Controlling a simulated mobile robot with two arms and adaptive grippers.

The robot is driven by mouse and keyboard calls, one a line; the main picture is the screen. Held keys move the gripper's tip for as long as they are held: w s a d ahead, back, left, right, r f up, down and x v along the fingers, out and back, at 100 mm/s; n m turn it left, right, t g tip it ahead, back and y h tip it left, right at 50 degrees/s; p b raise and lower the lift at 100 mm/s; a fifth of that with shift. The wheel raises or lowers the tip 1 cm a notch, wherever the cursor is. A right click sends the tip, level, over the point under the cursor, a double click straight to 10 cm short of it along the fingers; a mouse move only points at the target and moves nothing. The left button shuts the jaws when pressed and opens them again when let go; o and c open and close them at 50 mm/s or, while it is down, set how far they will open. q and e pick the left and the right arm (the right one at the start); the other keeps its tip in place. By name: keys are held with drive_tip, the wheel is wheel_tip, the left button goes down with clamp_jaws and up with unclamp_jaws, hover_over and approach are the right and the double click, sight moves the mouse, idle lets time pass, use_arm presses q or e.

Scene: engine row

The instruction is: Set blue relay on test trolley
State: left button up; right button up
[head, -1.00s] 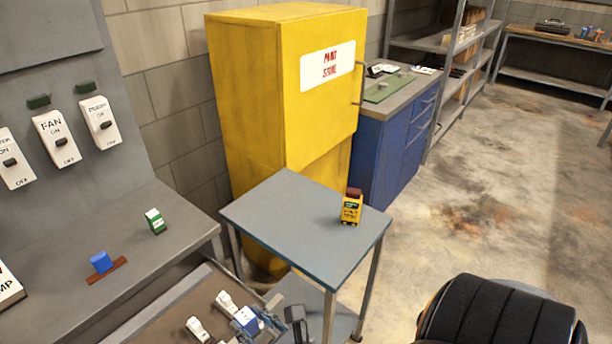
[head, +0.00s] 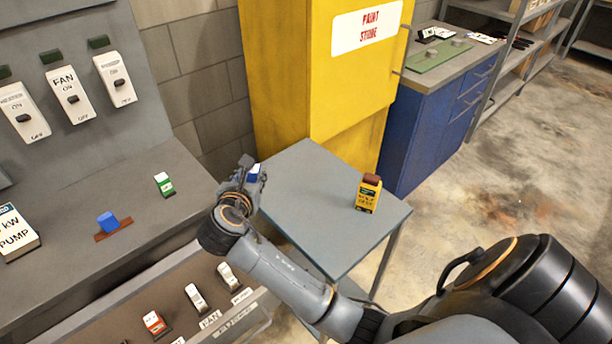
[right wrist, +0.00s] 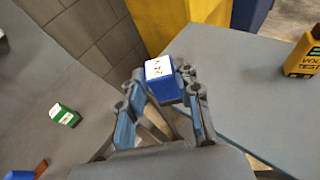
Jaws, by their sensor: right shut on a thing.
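The blue relay (head: 254,173), a blue block with a white labelled face, is held in my right gripper (head: 246,172). In the right wrist view the relay (right wrist: 161,82) sits between the fingertips of the gripper (right wrist: 163,88), which is shut on it. The test trolley (head: 310,245) is a grey-blue table in the middle of the head view. The gripper and relay are in the air near the trolley's left edge; the trolley top (right wrist: 245,90) shows to the right in the wrist view. My left gripper is not in view.
A yellow tester (head: 368,195) stands on the trolley's right part; the rest of its top is bare. A green relay (head: 164,184) and a blue block (head: 108,222) are on the left bench. A tray below holds white and red relays (head: 155,323). A yellow cabinet (head: 320,90) stands behind.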

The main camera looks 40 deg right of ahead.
drive_tip(key=d+f, duration=0.4)
drive_tip(key=w+d+f+p, duration=0.1)
drive_tip(key=d+f, duration=0.3)
drive_tip(key=w+d+f+p, duration=0.1)
drive_tip(key=d+f, duration=0.3)
drive_tip(key=shift+w+d, duration=0.15)
drive_tip(key=shift+d, duration=0.1)
drive_tip(key=shift+f, duration=0.15)
drive_tip(key=shift+f, duration=0.2)
drive_tip(key=o, duration=1.2)
drive_tip(key=shift+c, duration=0.2)
drive_tip(key=shift+r, duration=0.1)
